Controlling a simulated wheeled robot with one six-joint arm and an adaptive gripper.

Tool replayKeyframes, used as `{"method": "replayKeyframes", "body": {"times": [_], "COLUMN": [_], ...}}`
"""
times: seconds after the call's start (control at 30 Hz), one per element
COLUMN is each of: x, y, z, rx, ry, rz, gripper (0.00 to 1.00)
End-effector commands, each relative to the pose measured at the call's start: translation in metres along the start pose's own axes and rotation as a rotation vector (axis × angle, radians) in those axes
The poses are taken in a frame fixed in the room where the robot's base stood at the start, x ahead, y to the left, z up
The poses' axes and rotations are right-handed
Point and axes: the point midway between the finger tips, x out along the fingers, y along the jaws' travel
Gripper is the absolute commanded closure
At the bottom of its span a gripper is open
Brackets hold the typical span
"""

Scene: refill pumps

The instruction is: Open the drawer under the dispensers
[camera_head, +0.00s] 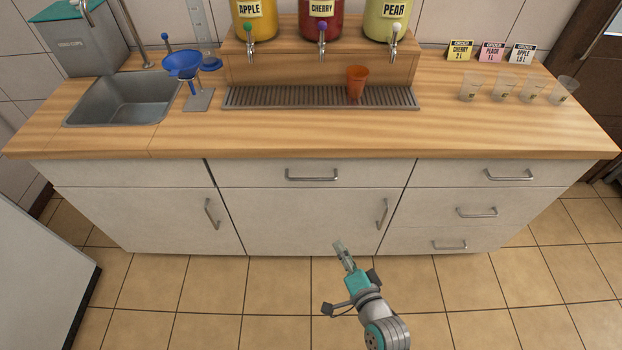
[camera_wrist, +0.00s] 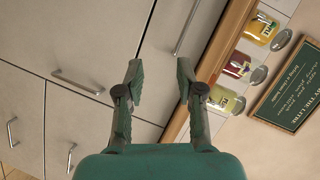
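The drawer under the dispensers (camera_head: 250,173) is the wide middle front below the counter, and it is closed. Its bar handle (camera_head: 312,175) is horizontal. In the wrist view this handle (camera_wrist: 184,30) shows beyond the fingertips, toward the top and slightly right. My gripper (camera_head: 340,246) is in front of the cabinets, lower than the drawer in the picture and apart from the handle. In the wrist view my gripper (camera_wrist: 160,78) has its two fingers spread, with nothing between them. The yellow (camera_head: 254,20), red (camera_head: 321,22) and green (camera_head: 387,20) dispensers stand above the drawer on a wooden stand.
A cupboard door (camera_head: 300,220) with an upright handle (camera_head: 382,214) lies below the drawer. Right-hand drawers (camera_head: 540,174) and a left cupboard (camera_head: 130,215) flank it, all closed. An orange cup (camera_head: 356,83) stands on the drip grate (camera_head: 290,97). The floor before the cabinets is clear.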

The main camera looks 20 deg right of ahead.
Motion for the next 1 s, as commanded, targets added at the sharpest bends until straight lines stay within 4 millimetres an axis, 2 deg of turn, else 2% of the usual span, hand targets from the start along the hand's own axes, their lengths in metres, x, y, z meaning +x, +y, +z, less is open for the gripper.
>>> {"method": "replayKeyframes", "body": {"times": [0.03, 0.1, 0.2, 0.3, 0.4, 0.67, 1.0], "x": [0.023, 0.050, 0.082, 0.105, 0.120, 0.141, 0.198], "y": [-0.008, -0.018, -0.031, -0.043, -0.051, -0.057, -0.061], "z": [-0.005, -0.009, -0.015, -0.021, -0.024, -0.025, -0.022], "rx": [0.059, 0.149, 0.259, 0.342, 0.395, 0.431, 0.428], "ry": [-0.002, -0.013, -0.029, -0.043, -0.053, -0.061, -0.061], "rz": [-0.013, -0.023, -0.035, -0.043, -0.047, -0.050, -0.050], "gripper": [0.63, 0.63, 0.63, 0.63, 0.63, 0.63, 0.63]}}
